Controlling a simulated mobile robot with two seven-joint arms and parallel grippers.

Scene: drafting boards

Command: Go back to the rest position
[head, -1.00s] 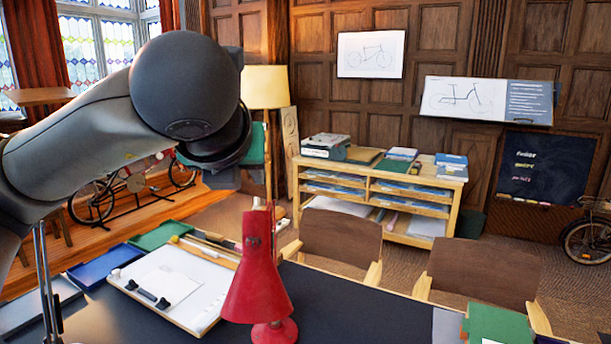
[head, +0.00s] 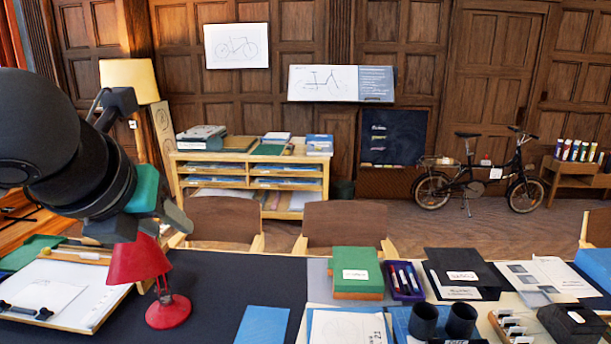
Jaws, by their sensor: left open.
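My left gripper (head: 145,224) is at the left of the head view, at the end of my dark arm. Its jaws are apart and hang just above and behind the red desk lamp (head: 138,262). I cannot tell whether the gripper touches the lamp. A green patch (head: 146,188) shows by the jaws; what it belongs to is unclear. My right gripper is not in view.
The dark desk (head: 215,285) holds a drawing board (head: 95,300) at left. Green boxes (head: 357,270), a pen tray (head: 403,280), black cups (head: 461,320) and papers lie at right. Chairs (head: 343,225) stand behind.

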